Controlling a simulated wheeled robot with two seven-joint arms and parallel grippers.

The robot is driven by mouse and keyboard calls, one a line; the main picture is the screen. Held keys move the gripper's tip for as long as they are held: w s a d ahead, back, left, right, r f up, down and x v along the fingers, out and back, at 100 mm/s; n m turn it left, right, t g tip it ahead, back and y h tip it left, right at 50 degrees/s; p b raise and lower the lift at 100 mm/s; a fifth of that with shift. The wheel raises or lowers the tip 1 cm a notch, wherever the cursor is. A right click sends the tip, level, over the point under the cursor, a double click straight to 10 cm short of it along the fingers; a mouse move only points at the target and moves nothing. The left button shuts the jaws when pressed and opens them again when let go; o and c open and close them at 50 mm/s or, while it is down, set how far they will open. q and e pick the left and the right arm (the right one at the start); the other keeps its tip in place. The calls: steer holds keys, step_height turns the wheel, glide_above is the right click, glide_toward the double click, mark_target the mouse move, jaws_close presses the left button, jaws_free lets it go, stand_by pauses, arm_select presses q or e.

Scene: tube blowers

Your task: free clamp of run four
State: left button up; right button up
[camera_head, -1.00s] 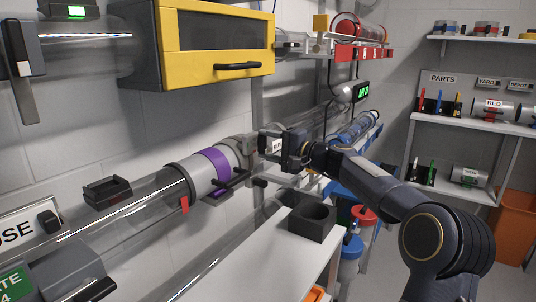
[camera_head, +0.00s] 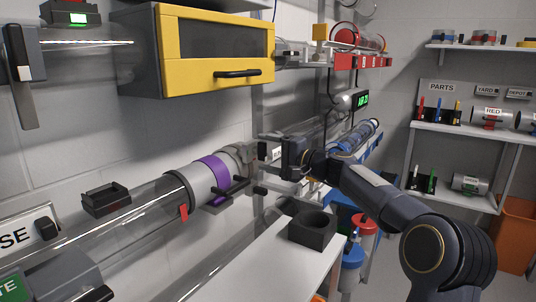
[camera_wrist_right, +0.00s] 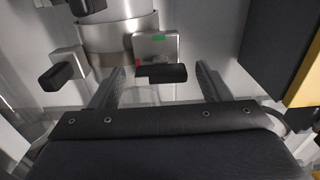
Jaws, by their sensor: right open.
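A clear tube run with a purple band (camera_head: 213,172) goes along the wall. A grey metal collar (camera_head: 246,153) sits on it, right of the band. My right gripper (camera_head: 263,158) is at that collar, fingers pointing left; the head view does not show whether they touch it. In the right wrist view a metal band clamp (camera_wrist_right: 118,38) wraps the tube, with a latch plate (camera_wrist_right: 156,46) bearing a green mark and a black lever (camera_wrist_right: 161,73). My right gripper (camera_wrist_right: 157,88) is open, its fingers apart on either side below the lever, nothing between them. My left gripper is not in view.
A yellow-framed cabinet (camera_head: 215,50) hangs above the tube. A white bench (camera_head: 258,272) with a black cup block (camera_head: 312,228) stands below my right arm. Shelves with parts (camera_head: 470,128) are at the right. Another black lever (camera_head: 226,189) sticks out beside the purple band.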

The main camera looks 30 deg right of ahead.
steer(key=v, duration=0.7)
steer(key=shift+s+d, duration=0.25)
steer(key=shift+s, duration=0.05)
steer(key=shift+a, duration=0.1)
steer(key=s+a+f+n+g+h, duration=0.1)
steer(key=s+a+f+n+g, duration=0.25)
steer(key=s+a, duration=0.4)
steer(key=s+a+f+n+g, duration=0.2)
steer(key=s+a+f+g, duration=0.15)
steer(key=s+a, duration=0.35)
steer(key=s+a+f+n+g+h, duration=0.25)
steer(key=s+f+n+h, duration=0.2)
steer(key=s+f, duration=1.5)
step_height(320, 180, up, 31)
steer(key=s+p, duration=0.1)
steer(key=p, duration=2.8)
steer(key=shift+s+f, duration=0.2)
steer(key=shift+s, duration=0.2)
